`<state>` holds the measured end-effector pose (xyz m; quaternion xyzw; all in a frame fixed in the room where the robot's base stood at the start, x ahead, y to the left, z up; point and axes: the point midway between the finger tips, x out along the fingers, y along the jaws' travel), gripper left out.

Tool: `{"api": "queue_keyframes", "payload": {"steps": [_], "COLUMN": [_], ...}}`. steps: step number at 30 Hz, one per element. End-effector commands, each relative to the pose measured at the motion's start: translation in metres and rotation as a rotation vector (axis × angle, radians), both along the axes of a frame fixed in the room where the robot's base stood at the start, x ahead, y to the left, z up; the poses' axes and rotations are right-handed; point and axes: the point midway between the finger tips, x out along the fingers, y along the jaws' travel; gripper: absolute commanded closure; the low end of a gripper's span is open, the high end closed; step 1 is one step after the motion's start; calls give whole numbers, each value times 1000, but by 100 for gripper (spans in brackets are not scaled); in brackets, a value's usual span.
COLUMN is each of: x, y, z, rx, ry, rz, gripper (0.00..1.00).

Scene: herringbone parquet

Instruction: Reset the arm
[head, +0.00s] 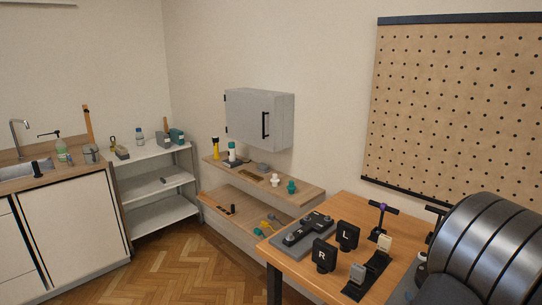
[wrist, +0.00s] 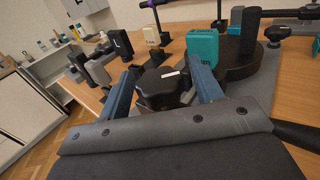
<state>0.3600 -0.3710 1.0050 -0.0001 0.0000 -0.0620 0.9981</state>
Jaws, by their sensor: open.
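My gripper (wrist: 163,70) shows in the wrist view, with its two blue fingers spread apart. A dark block with a small white mark (wrist: 160,87) shows between the fingers; I cannot tell whether it touches them. No object is seen clamped. In the head view the gripper itself is not seen; a large ribbed grey part of my arm fills the lower right and hides part of the wooden table (head: 335,212).
The table holds black blocks marked R (head: 324,256) and L (head: 347,236), a grey tray (head: 303,237) and a purple-topped stand (head: 381,221). A teal block (wrist: 203,50) stands just beyond the right finger. A perforated board (head: 455,105) is behind. Parquet floor (head: 180,270) is clear.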

Motion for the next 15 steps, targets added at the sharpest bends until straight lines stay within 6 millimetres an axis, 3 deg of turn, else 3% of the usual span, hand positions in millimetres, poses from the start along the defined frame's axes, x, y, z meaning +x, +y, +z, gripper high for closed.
{"api": "queue_keyframes", "payload": {"steps": [15], "x": [0], "y": [0], "z": [0], "rx": [0], "ry": [0], "rz": [205], "gripper": [40]}}
